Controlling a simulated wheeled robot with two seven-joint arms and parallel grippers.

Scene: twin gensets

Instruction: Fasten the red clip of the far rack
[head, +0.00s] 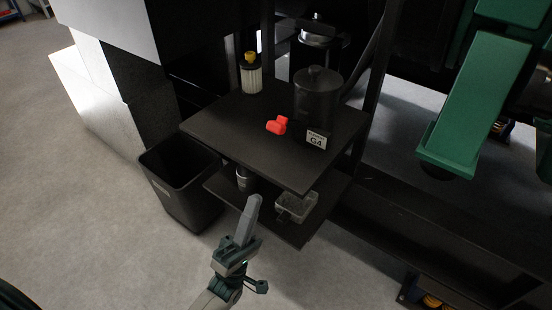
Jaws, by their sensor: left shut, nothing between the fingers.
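The red clip (277,125) is small and bright. It sits on the upper shelf of the dark rack (225,125), left of the G4 label (316,139) and in front of a dark canister (318,95). Whether the clip is fastened or loose I cannot tell at this size. My left gripper (254,203) is shut and empty, with its fingers pointing up. In the picture it is below the clip, in front of the lower shelf, and apart from the clip. My right gripper is not in view.
The lower shelf holds a cup (243,178) and a clear container (296,207). A black bin (180,190) stands left of the rack. Green machinery (480,95) is at right.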

